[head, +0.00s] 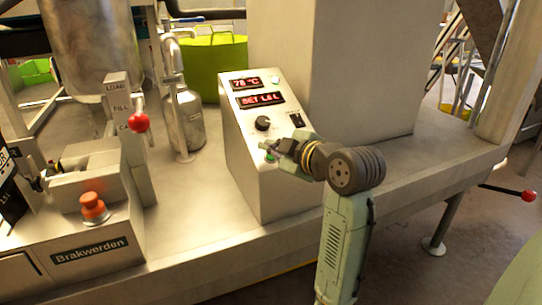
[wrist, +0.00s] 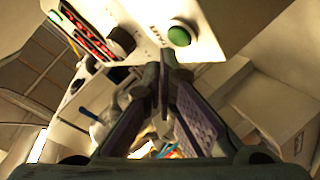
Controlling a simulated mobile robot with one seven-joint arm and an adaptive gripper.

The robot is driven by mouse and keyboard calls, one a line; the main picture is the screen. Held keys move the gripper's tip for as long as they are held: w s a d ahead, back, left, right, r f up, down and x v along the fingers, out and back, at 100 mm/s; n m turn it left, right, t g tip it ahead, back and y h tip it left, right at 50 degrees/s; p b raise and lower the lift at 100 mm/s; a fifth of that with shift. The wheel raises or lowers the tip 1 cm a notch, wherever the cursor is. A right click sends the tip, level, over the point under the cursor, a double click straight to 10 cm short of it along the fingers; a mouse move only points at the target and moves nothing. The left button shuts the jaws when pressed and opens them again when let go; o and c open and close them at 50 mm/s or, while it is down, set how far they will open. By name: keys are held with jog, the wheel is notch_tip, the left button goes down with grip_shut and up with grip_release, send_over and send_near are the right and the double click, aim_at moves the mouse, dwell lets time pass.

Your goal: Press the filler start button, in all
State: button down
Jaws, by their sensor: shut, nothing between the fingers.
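The filler control box (head: 256,130) stands on the bench in the head view, with two red displays, a black knob (head: 262,123) and a rocker switch. A green round button (head: 270,156) sits low on its sloped face, partly hidden by my gripper. In the wrist view the green button (wrist: 179,36) shows clearly on the pale panel, just beyond the fingertips. My gripper (head: 268,147) is shut and empty, its fingertips (wrist: 165,62) close to the button. I cannot tell whether they touch it.
A steel bottle (head: 184,122) with a pipe stands left of the box. Further left are a red-knobbed lever (head: 139,123) and an orange-red button (head: 93,206) on the Brakwerden unit (head: 90,252). A tall pale cabinet (head: 350,70) stands behind. Another red-knobbed lever (head: 527,195) sticks out right.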

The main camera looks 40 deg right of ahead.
jog(key=shift+f, duration=0.15)
jog(key=shift+w+f+b, duration=0.2)
jog(key=shift+f+b, duration=0.05)
jog(key=shift+b, duration=0.05)
jog(key=shift+w+d+f+b, duration=0.1)
jog(key=shift+w+f+b, duration=0.1)
jog(key=shift+f+b, duration=0.15)
dwell(0.8)
dwell(0.3)
jog(key=shift+s+r+p, duration=0.4)
jog(key=shift+r+p, duration=0.1)
jog(key=shift+r, duration=0.2)
jog(key=r+p, duration=0.1)
jog(key=s+r+p, duration=0.1)
jog(key=r, duration=0.1)
jog(key=s+r+p, duration=0.1)
jog(key=shift+s+a+r, duration=0.15)
jog(key=shift+a+r, duration=0.1)
jog(key=shift+a, duration=0.15)
jog(key=shift+s+d, duration=0.1)
dwell(0.7)
